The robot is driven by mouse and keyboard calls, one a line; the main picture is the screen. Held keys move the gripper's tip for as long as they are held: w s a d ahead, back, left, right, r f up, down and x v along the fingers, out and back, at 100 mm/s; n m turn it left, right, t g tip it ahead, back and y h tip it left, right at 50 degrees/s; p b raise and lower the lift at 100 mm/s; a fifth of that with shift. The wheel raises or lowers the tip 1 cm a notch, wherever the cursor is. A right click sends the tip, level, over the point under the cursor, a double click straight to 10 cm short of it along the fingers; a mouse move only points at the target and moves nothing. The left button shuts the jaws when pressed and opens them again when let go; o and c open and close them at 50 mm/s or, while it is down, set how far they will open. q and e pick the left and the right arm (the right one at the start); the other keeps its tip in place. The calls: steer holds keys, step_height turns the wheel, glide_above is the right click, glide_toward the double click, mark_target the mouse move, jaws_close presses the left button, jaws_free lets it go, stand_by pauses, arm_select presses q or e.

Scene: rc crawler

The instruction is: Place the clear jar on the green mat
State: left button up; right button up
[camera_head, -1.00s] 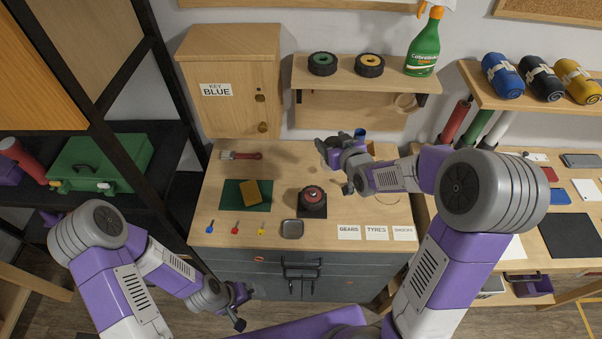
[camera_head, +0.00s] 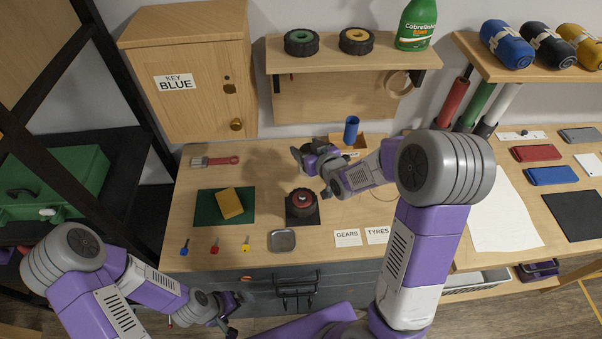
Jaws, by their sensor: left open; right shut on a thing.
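The green mat (camera_head: 207,209) lies on the left of the wooden bench top, with a yellow block (camera_head: 230,203) on it. My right gripper (camera_head: 312,173) is above the bench, right of the mat and just behind the red-and-black wheel. Its fingers stand apart around a see-through thing, which fits the clear jar. The jar's outline cannot be made out. No other clear jar shows. My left gripper (camera_head: 233,320) is open and empty, low in front of the drawers.
The wheel (camera_head: 302,202) sits on a black pad right of the mat. A grey dish (camera_head: 282,240) and several small coloured keys (camera_head: 214,246) lie along the front. A brush (camera_head: 215,161) lies behind the mat. A blue cylinder (camera_head: 351,131) stands at the back.

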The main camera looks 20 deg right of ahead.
step_height(320, 180, down, 6)
steer(key=shift+f+b, duration=0.1)
steer(key=shift+b, duration=0.5)
steer(key=o, duration=0.6)
steer(key=shift+f, duration=0.15)
steer(key=o, duration=0.5)
steer(key=shift+r, duration=0.2)
